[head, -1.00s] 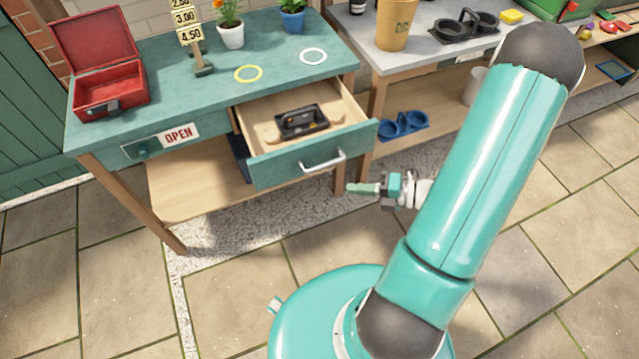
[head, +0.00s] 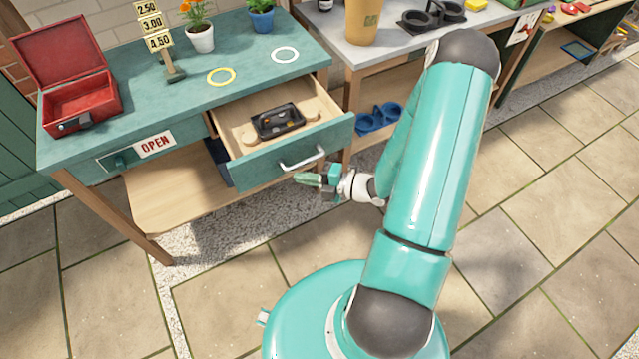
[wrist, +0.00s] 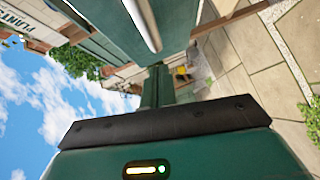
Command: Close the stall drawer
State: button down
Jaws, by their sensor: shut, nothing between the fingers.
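The stall drawer (head: 335,140) is pulled well out of the teal stall table (head: 190,92). Its teal front carries a silver bar handle (head: 302,160). A black tray with small items (head: 278,121) lies inside the drawer. My gripper (head: 300,179) is shut and empty. In the head view its fingertips appear just below the handle; I cannot tell whether they touch the drawer front. In the wrist view the drawer front (wrist: 105,22) and part of the handle (wrist: 143,22) fill the top, with my shut fingers (wrist: 157,88) pointing up toward them.
A grey-topped table (head: 400,60) stands to the right. Paved floor (head: 225,300) in front is clear.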

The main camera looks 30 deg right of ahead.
jog(key=shift+w+f, duration=0.2)
jog(key=shift+w, duration=0.7)
jog(key=shift+w, duration=0.1)
